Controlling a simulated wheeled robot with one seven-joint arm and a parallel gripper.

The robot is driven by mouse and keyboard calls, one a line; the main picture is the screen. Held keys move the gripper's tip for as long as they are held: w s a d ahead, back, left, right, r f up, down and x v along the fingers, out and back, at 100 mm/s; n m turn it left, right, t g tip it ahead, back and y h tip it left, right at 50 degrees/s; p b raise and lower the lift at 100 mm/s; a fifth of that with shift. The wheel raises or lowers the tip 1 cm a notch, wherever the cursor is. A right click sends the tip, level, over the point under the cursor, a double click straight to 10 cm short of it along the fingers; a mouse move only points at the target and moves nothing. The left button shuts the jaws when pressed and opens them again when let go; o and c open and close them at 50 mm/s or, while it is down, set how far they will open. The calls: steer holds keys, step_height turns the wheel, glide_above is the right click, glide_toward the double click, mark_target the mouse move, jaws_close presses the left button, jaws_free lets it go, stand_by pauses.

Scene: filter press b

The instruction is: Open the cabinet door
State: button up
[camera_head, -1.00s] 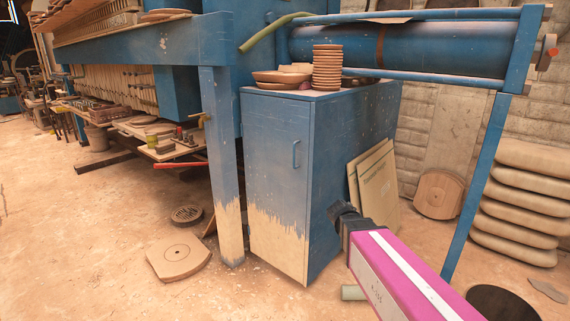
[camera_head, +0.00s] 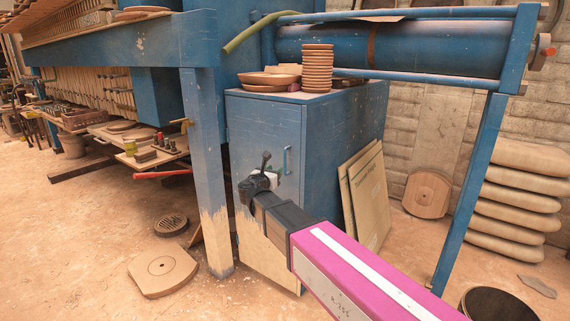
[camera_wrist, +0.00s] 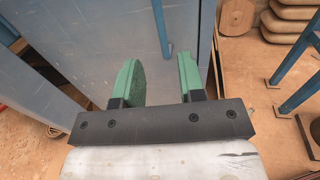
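The blue cabinet (camera_head: 345,120) stands in the middle of the head view. Its door (camera_head: 255,135) looks shut, blue above and bare tan below. The vertical bar handle (camera_head: 287,160) is near the door's right edge. My gripper (camera_head: 278,170) is in front of the door, close to the handle and slightly left of and below it. In the wrist view my gripper (camera_wrist: 162,75) shows two green fingers spread apart with nothing gripped. The handle (camera_wrist: 161,28) shows beyond the fingertips, roughly in line with the gap.
A stack of round plates (camera_head: 318,68) and dishes (camera_head: 268,80) stand on the cabinet top. Flat boards (camera_head: 368,195) lean on its right side. A blue post (camera_head: 205,160) stands left of the door. A round-edged plate (camera_head: 163,270) lies on the floor at front left.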

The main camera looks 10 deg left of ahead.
mark_target(285, 172)
steer(key=w, duration=0.3)
steer(key=w+d, duration=0.1)
steer(key=w, duration=0.2)
steer(key=w+d, duration=0.1)
steer(key=w, duration=0.2)
steer(key=shift+w, duration=0.4)
jaws_close()
